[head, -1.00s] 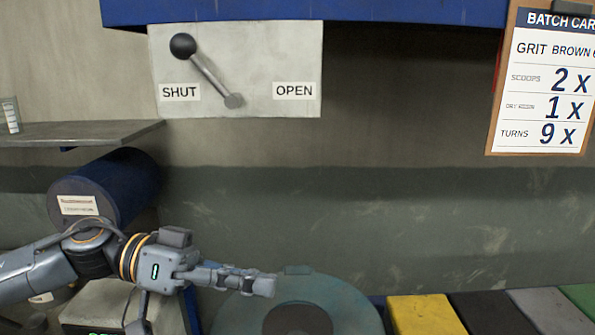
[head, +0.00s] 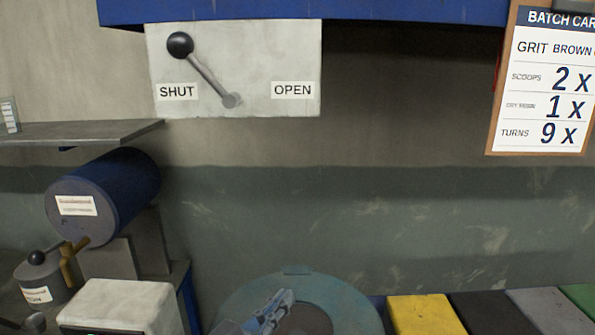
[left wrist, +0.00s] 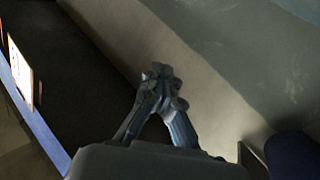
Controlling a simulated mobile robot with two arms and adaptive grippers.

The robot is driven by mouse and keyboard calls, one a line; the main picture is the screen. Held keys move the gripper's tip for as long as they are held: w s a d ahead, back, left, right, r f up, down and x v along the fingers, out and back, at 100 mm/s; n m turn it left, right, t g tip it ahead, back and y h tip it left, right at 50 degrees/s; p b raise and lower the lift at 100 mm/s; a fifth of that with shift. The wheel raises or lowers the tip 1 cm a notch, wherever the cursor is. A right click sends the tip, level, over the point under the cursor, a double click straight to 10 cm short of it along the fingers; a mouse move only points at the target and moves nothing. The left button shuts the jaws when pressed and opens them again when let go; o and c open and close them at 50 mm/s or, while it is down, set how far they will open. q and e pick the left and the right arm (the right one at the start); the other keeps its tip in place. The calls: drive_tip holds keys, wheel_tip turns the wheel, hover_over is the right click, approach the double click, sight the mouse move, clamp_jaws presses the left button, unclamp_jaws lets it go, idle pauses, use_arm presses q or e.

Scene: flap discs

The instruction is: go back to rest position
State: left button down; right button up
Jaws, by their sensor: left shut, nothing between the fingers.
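My left gripper (head: 268,312) shows at the bottom of the head view, in front of the round teal plate with a dark centre (head: 345,300). Its fingers are together with nothing between them. In the left wrist view the closed fingers (left wrist: 160,82) point toward the grey wall. The lever (head: 205,70) on the pale panel above leans toward the SHUT label. My right gripper is in neither view.
A blue drum (head: 130,185) lies at the left under a grey shelf (head: 80,132). A small pot (head: 45,280) and a pale box (head: 125,306) stand below it. Coloured blocks, one yellow (head: 425,315), line the lower right. A batch card (head: 545,80) hangs upper right.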

use_arm(q)
drive_tip(key=s+a+f+y, duration=0.1)
drive_tip(key=a+f+y, duration=0.1)
drive_tip(key=f, duration=0.1)
drive_tip(key=s+a+f+n+g+y, duration=0.1)
drive_tip(key=a+f, duration=0.1)
drive_tip(key=f, duration=0.2)
drive_tip(key=s+a+f+n+g+y, duration=0.1)
drive_tip(key=a+f+y, duration=0.1)
drive_tip(key=f, duration=0.2)
drive_tip(key=shift+a+f+y, duration=0.2)
drive_tip(key=shift+a+y, duration=0.05)
drive_tip(key=shift+y, duration=0.05)
drive_tip(key=s+a+f+g+y, duration=0.2)
drive_tip(key=s+a+f+g, duration=0.3)
drive_tip(key=s+f, duration=0.45)
drive_tip(key=s+a+f+g+y, duration=0.2)
drive_tip(key=s+a+f+g, duration=0.35)
drive_tip(key=s+f, duration=0.4)
drive_tip(key=s+f+m, duration=0.1)
drive_tip(key=s+f, duration=0.2)
drive_tip(key=f, duration=2)
drive_tip(key=s+a+f+g, duration=0.2)
drive_tip(key=s+a+f, duration=0.1)
drive_tip(key=s+f, duration=1.4)
drive_tip(key=shift+s+a+f+y, duration=0.2)
drive_tip(key=shift+f+y, duration=0.1)
drive_tip(key=shift+f, duration=0.1)
